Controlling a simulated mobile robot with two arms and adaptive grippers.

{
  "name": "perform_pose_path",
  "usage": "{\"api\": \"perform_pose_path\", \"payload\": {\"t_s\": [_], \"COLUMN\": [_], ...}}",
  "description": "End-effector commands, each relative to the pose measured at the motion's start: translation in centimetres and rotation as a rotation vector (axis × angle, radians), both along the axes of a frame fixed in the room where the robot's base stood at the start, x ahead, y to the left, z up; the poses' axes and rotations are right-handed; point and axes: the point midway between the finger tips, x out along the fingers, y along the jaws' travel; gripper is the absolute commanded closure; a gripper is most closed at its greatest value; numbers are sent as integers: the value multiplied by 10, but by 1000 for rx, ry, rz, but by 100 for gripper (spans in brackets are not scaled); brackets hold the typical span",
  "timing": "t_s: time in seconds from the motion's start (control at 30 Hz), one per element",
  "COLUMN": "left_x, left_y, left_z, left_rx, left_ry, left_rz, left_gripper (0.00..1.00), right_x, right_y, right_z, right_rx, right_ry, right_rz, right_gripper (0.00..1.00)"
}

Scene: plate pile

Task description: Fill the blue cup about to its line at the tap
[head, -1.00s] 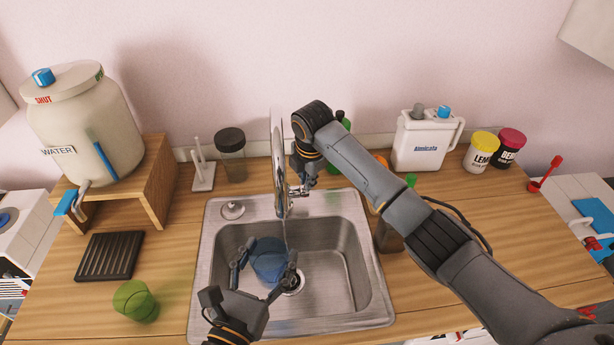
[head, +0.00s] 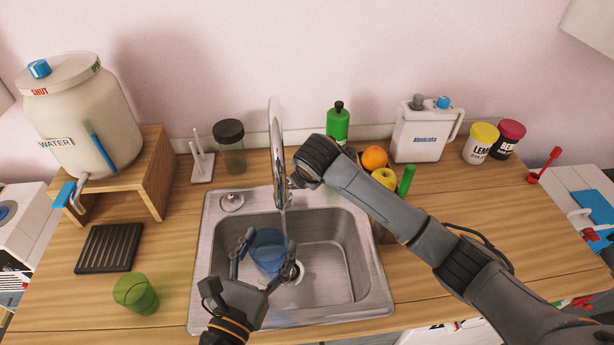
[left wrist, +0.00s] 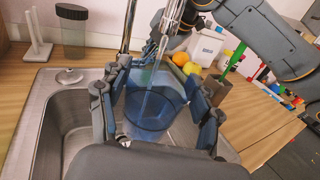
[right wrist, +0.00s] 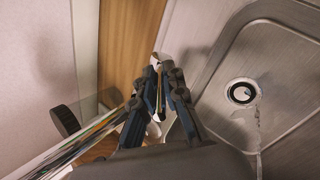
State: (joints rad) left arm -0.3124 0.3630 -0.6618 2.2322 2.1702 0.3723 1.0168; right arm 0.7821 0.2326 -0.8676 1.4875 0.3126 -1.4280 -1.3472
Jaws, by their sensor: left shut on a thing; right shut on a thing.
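The translucent blue cup (head: 268,258) is held over the sink basin, below the tap (head: 277,150). My left gripper (head: 268,242) is shut on it, with a finger on each side; the left wrist view shows the cup (left wrist: 152,112) between them. A thin water stream (left wrist: 146,100) comes down from the tap into the cup.
A green cup (head: 135,293) and a dark rack (head: 108,248) stand left of the sink (head: 335,318). A water dispenser (head: 82,115) sits on a wooden stand. A green bottle (head: 338,124), fruit (head: 374,157) and a white jug (head: 420,135) are behind my right arm.

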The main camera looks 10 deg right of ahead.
Motion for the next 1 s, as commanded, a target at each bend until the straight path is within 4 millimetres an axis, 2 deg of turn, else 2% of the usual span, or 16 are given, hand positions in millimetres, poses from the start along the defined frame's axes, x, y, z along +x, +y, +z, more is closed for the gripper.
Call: {"api": "perform_pose_path", "payload": {"t_s": [0.17,0.2,0.3,0.67,0.77,1.0], "left_x": [0,0,0,0,0,0], "left_y": [0,0,0,0,0,0], "left_z": [0,0,0,0,0,0], "left_rx": [0,0,0,0,0,0], "left_ry": [0,0,0,0,0,0], "left_rz": [0,0,0,0,0,0], "left_gripper": [67,67,67,67,67,67], "right_x": [2,2,1,-1,-7,-35], "right_y": [-1,-1,-1,0,0,-2], "right_z": [2,2,2,4,14,55], "right_rx": [-1,-1,-1,1,1,1], "right_ry": [-5,-5,-3,-2,-2,-5], "right_rz": [-2,-2,-2,1,1,2], "right_gripper": [100,86,67,67,67,67]}}
